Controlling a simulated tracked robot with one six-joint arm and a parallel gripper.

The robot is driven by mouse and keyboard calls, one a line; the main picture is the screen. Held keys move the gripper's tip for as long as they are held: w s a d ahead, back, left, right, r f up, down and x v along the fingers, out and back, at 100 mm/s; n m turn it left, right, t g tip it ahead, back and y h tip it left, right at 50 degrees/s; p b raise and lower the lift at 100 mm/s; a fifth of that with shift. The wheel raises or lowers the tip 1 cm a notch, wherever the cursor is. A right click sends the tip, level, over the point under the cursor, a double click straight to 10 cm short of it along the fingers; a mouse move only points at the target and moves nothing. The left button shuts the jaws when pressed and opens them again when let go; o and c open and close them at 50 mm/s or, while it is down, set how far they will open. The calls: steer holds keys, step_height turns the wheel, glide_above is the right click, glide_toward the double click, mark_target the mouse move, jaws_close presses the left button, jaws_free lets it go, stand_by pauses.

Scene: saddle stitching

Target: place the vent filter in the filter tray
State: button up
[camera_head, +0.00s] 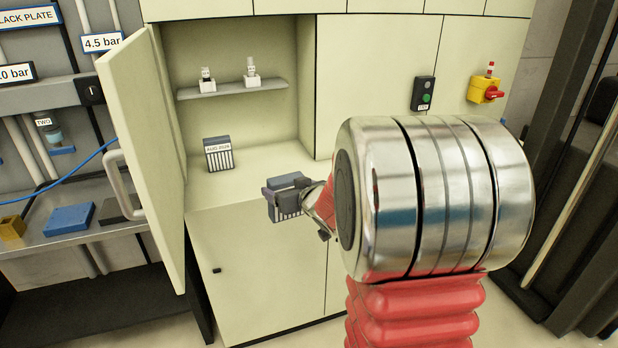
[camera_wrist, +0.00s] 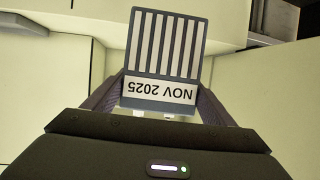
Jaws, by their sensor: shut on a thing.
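A grey vent filter with white stripes (camera_wrist: 160,55) is held between the two fingers of my gripper (camera_wrist: 158,98). Its label reads NOV 2025, upside down in the wrist view. In the head view my gripper (camera_head: 287,190) holds this filter (camera_head: 289,210) in front of the open cabinet, apart from its floor. Another striped filter (camera_head: 218,155) stands upright inside the cabinet, to the left of my gripper; its label seems to read AUG 2024. I cannot tell for sure which thing is the filter tray.
The cabinet door (camera_head: 143,150) stands open on the left. A small shelf (camera_head: 232,90) inside holds two white fittings. A side bench (camera_head: 85,238) at left carries a blue block (camera_head: 68,219), a yellow box (camera_head: 12,228) and a dark block. The cabinet floor right of the standing filter is clear.

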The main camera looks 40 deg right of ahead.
steer(key=w+a+f+n+y, duration=0.1)
steer(key=a+f, duration=0.3)
steer(key=a, duration=0.5)
steer(key=w+a+f+n+y, duration=0.1)
steer(key=a+f, duration=0.3)
steer(key=a, duration=0.5)
steer(key=shift+w, duration=0.15)
steer(key=shift+d, duration=0.15)
